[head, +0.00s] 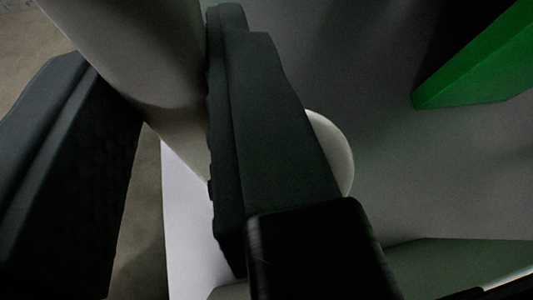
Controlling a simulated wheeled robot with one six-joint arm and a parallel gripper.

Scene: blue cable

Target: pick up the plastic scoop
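My gripper (150,45) shows as two thick dark fingers, one at the left and one in the middle of the head view, set wide apart. A smooth pale grey-beige piece, which looks like part of the plastic scoop (145,60), comes in from the top left and lies across the gap between the fingertips. It runs up to both fingers in the picture, but I cannot tell whether it touches them. A rounded pale part (338,150) shows to the right of the middle finger. The finger hides whether the two pale parts join.
A grey surface (420,160) fills the right side. A bright green block-like thing (480,65) stands at the upper right. A white edge or panel (188,230) shows below the gap, with brownish floor (145,235) beside it.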

